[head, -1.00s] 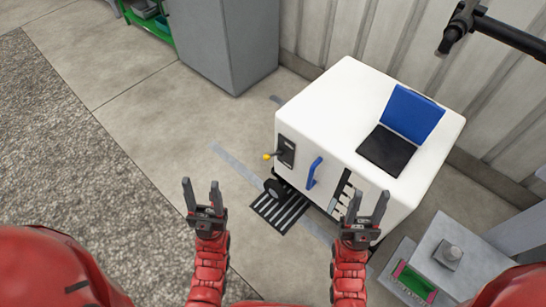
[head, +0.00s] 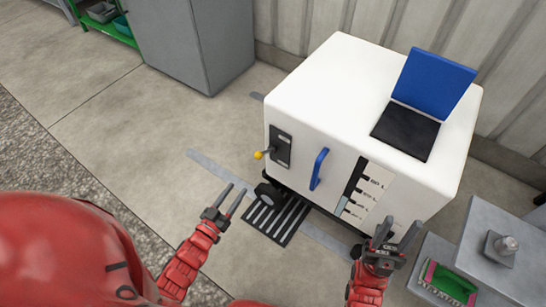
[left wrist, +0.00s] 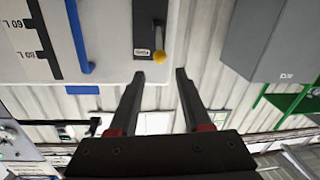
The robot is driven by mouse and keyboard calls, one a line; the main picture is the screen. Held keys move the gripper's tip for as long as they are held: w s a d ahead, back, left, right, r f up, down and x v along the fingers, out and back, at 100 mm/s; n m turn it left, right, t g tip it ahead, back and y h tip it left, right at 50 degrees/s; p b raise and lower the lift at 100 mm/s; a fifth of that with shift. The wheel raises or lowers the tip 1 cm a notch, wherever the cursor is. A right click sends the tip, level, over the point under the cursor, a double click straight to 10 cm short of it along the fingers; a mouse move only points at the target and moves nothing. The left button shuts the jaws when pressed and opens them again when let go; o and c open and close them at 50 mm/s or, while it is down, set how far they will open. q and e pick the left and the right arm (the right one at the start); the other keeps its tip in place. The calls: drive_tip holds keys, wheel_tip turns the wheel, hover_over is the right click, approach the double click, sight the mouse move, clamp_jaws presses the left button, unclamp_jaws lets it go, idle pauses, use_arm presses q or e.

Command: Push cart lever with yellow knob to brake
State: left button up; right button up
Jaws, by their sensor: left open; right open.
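The white cart (head: 330,95) stands in the middle right of the head view. On its front face is a dark plate (head: 281,146) with a short lever ending in a yellow knob (head: 258,155). My left gripper (head: 231,194) is open and empty, below and left of the knob and apart from it. In the left wrist view the yellow knob (left wrist: 158,57) shows just beyond my open fingertips, roughly in line with the gap between them. The dark plate (left wrist: 146,25) is there too. My right gripper (head: 402,228) is open and empty in front of the cart's right part.
A blue handle (head: 318,168) sticks out right of the lever plate. A laptop (head: 405,132) lies on the cart. A black striped grate (head: 275,217) is on the floor by the cart. A grey cabinet (head: 190,45) stands behind left. The floor left of the cart is clear.

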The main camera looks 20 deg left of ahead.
sight(262, 154)
use_arm(q)
drive_tip(key=b+x, duration=0.2)
drive_tip(key=x, duration=1.5)
drive_tip(key=shift+d+r, duration=0.1)
drive_tip(key=shift+d, duration=0.1)
clamp_jaws()
